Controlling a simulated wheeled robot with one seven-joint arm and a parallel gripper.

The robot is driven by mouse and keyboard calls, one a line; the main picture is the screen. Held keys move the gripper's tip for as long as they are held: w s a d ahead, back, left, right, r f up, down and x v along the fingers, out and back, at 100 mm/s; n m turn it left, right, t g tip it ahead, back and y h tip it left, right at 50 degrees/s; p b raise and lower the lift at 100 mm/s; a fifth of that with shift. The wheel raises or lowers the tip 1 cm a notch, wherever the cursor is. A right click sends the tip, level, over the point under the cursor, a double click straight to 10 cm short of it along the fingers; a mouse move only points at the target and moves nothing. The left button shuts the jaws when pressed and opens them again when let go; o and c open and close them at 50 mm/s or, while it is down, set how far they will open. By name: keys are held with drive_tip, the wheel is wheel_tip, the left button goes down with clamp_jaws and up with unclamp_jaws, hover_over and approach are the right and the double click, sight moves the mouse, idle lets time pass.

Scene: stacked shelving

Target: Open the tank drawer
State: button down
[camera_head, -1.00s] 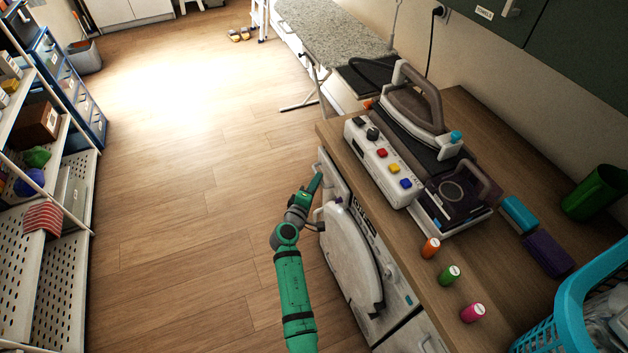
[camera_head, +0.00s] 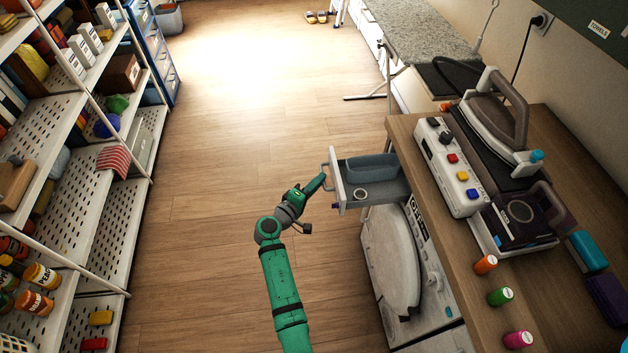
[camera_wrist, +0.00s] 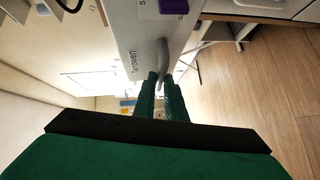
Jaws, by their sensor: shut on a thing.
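The drawer (camera_head: 338,188) stands pulled out from under the wooden counter, above the round-doored white machine. A grey-blue tank (camera_head: 371,168) and a small round ring show inside it. My gripper (camera_head: 322,178) is at the drawer's front, shut on the drawer handle (camera_head: 327,172). In the wrist view the green fingers (camera_wrist: 161,97) close around the grey handle bar (camera_wrist: 163,62) on the pale drawer front (camera_wrist: 128,25). A small label and a purple piece show on that front.
The white machine (camera_head: 395,260) stands below the drawer. A steam iron (camera_head: 500,110) and a white control box (camera_head: 447,165) sit on the counter (camera_head: 415,135). Perforated shelving (camera_head: 85,215) lines the left. The wooden floor (camera_head: 220,150) between is clear.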

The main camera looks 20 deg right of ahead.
drive_tip(key=shift+a, duration=0.4)
drive_tip(key=c, duration=1.8)
unclamp_jaws()
drive_tip(key=v, duration=1)
drive_tip(key=shift+s+a, duration=0.2)
drive_tip(key=shift+a, duration=0.15)
